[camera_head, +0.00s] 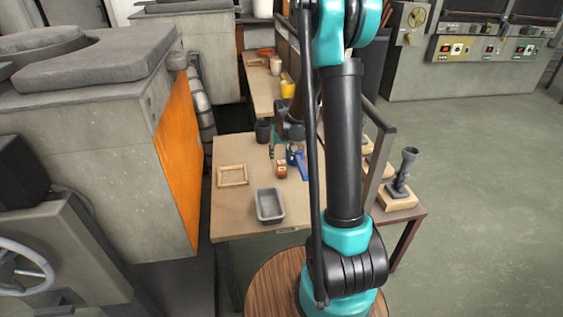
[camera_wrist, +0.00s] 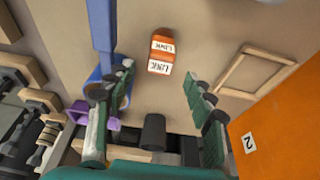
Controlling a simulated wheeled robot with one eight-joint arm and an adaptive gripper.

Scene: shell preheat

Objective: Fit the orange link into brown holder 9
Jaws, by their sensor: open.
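The orange link (camera_head: 281,170) lies on the tan table; in the wrist view it is a small orange block (camera_wrist: 161,60) with white labels reading LINK. My gripper (camera_wrist: 159,76) is open, its two fingers spread on either side below the link in the wrist view, with nothing between them. In the head view the arm hides most of my gripper. Wooden bases with dark upright fittings stand right of the table, one clearly visible (camera_head: 398,196); several more show at left in the wrist view (camera_wrist: 40,98). No number 9 is readable, so I cannot tell which is holder 9.
A blue object (camera_wrist: 103,45) is close left of the link, beside a purple piece (camera_wrist: 102,112). A dark cup (camera_head: 262,132), an empty wooden frame (camera_head: 233,175) and a grey tray (camera_head: 257,207) share the table (camera_head: 228,222). An orange panel marked 2 (camera_wrist: 275,125) borders it.

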